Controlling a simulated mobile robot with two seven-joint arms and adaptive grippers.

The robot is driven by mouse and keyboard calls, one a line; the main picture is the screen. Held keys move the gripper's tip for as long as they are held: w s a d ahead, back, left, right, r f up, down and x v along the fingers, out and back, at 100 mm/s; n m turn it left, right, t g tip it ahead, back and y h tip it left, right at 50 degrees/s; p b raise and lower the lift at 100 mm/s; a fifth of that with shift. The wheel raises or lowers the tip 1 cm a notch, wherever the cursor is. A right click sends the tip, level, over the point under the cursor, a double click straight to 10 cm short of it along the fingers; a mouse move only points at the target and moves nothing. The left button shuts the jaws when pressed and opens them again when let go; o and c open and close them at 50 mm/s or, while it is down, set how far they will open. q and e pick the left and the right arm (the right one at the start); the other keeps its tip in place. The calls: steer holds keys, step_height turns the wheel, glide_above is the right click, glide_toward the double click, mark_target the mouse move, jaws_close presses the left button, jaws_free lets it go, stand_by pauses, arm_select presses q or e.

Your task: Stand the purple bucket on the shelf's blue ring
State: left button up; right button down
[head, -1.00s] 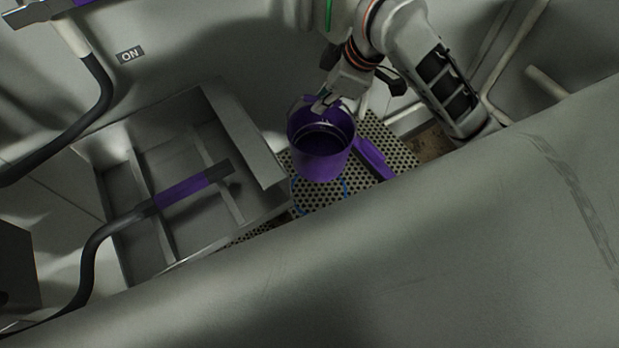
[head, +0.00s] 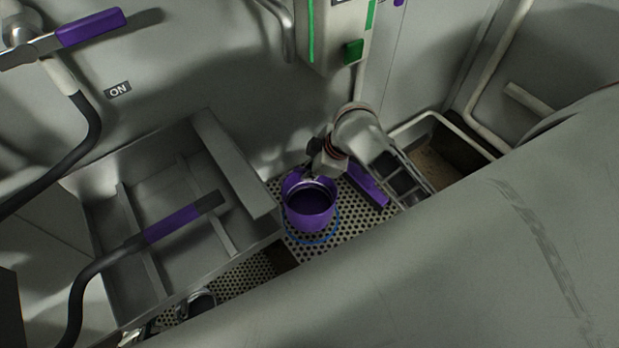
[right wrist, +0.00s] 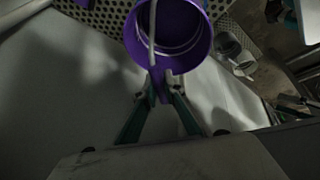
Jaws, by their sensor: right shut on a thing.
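The purple bucket (head: 309,204) is upright at the perforated shelf (head: 352,222), with its open top facing up. It also shows in the right wrist view (right wrist: 171,71). The blue ring (head: 320,241) on the shelf shows as an arc at the bucket's near and right side; the rest is hidden behind the bucket. My right gripper (head: 313,172) is at the bucket's far rim. In the right wrist view its fingers (right wrist: 163,84) are shut on the bucket's rim. I cannot tell whether the bucket's base touches the shelf. My left gripper is not in view.
A purple bar (head: 367,186) lies on the shelf right of the bucket. A grey divided tray (head: 240,165) stands close on the left, with a purple-gripped handle (head: 172,224) over it. A large grey rounded body (head: 430,270) blocks the near side.

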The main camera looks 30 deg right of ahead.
step_height(320, 180, down, 4)
steer(key=shift+r, duration=0.2)
steer(key=shift+f, duration=0.15)
steer(key=c, duration=2.1)
jaws_free()
steer(key=shift+c, duration=0.2)
steer(key=v, duration=1.2)
